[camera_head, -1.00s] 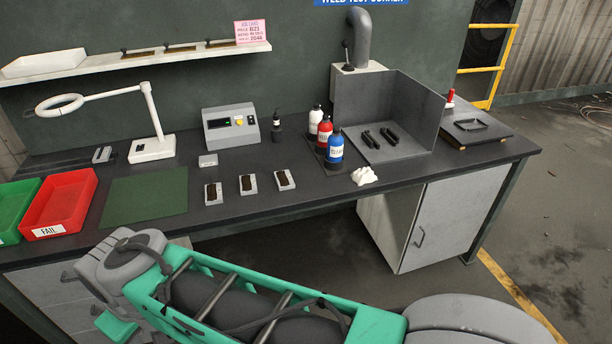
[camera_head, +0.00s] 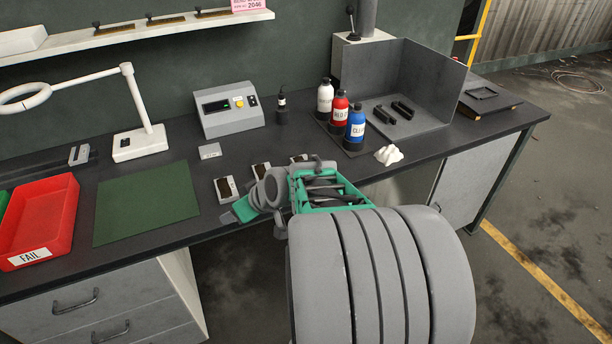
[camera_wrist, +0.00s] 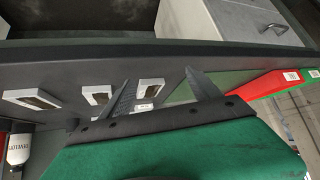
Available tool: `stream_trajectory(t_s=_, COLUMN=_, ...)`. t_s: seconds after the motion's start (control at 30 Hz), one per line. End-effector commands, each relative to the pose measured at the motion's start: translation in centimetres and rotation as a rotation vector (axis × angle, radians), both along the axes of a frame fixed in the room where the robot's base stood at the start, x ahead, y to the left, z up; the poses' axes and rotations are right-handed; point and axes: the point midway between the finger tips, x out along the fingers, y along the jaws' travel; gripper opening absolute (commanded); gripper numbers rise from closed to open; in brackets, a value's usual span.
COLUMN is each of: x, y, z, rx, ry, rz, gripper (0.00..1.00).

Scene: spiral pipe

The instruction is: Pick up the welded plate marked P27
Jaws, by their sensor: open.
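Three welded plates, pale with dark brown centres, lie in a row on the dark bench: a left one (camera_head: 227,189), a middle one (camera_head: 261,170) and a right one (camera_head: 299,158), the last partly hidden by my arm. In the wrist view they are a right one (camera_wrist: 151,91), a middle one (camera_wrist: 96,95) and a left one (camera_wrist: 31,99). No marking is legible, so I cannot tell which is P27. My gripper (camera_wrist: 157,76) is open and empty, with the right-hand wrist-view plate showing between its dark fingers. In the head view its green body shows beside the left plate.
A red FAIL tray (camera_head: 42,222) and green mat (camera_head: 148,202) lie left of the plates. A small grey block (camera_head: 209,151) and a grey instrument (camera_head: 228,110) are behind. Several bottles, including a blue one (camera_head: 355,128), and white cloth (camera_head: 388,155) are to the right.

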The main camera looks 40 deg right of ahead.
Motion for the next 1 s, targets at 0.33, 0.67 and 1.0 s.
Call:
stream_trajectory(t_s=0.33, x=-2.0, y=-21.4, z=-2.9, rx=-0.075, ry=-0.576, rz=-0.363, gripper=0.77)
stream_trajectory(t_s=0.67, x=0.5, y=-23.8, z=-2.9, rx=-0.092, ry=-0.623, rz=-0.398, gripper=0.77)
stream_trajectory(t_s=1.0, x=4.6, y=-24.9, z=-3.9, rx=-0.093, ry=-0.622, rz=-0.399, gripper=0.77)
